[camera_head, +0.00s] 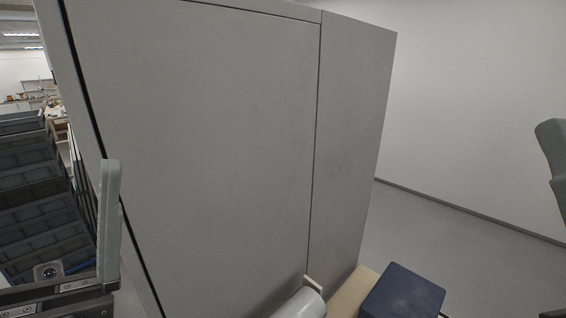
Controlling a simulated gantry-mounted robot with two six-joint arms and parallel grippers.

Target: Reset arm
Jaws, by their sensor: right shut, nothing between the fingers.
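My right gripper (554,160) shows only in part, as a grey shape cut off by the right edge of the head view. It is shut and empty, in front of a bare white wall and clear of other things. No sherds show in this view.
A tall grey cabinet (215,150) fills the middle. A dark blue box (402,292) and a white rounded object (300,304) are at the bottom, by a pale wooden surface (350,293). Dark crates (38,190) stand stacked at the left. Grey floor (430,230) is open at the right.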

